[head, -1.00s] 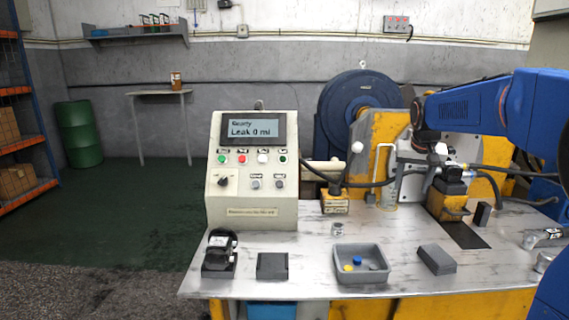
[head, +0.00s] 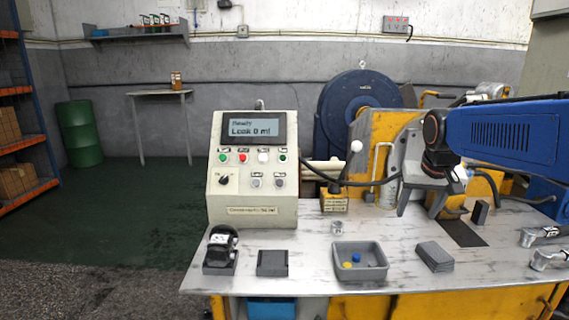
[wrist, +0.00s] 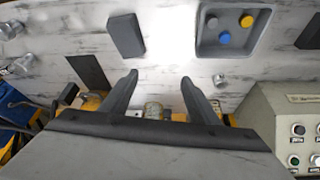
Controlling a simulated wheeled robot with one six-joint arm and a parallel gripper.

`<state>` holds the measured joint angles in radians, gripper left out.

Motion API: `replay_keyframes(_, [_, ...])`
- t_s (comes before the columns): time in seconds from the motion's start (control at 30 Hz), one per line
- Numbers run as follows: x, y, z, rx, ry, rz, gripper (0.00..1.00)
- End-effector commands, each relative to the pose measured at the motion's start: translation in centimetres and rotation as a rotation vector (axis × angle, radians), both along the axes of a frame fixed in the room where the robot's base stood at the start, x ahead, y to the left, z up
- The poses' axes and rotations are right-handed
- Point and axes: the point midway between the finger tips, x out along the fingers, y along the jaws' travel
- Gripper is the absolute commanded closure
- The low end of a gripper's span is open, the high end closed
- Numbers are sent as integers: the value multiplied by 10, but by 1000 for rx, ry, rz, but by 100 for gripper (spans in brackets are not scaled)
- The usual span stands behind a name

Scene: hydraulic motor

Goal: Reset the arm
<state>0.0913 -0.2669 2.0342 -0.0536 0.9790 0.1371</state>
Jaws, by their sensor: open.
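My gripper (head: 420,208) hangs over the right part of the metal bench, in front of the yellow machine. Its two grey fingers point down and stand apart, with nothing between them. In the wrist view my gripper (wrist: 160,77) also shows open and empty, with bare bench beyond its tips. My blue arm comes in from the right edge of the head view. The gripper partly hides the yellow fixture (head: 455,215) behind it.
A control box (head: 252,205) reads "Leak 0 ml". On the bench (head: 310,275) are a grey tray (head: 376,274) with small caps, a dark block (head: 434,257), a black pad (head: 272,264) and a black device (head: 221,250). Metal fittings (head: 541,259) lie at right. A measuring cylinder (head: 388,190) stands behind.

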Motion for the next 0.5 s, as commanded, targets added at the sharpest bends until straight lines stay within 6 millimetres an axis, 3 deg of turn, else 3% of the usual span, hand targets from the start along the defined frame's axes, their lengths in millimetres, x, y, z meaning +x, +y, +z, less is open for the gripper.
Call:
replay_keyframes(0.1, [-43,12,-9,0,-4,33,45])
replay_keyframes(0.5, [-172,41,-62,-3,-12,137,45])
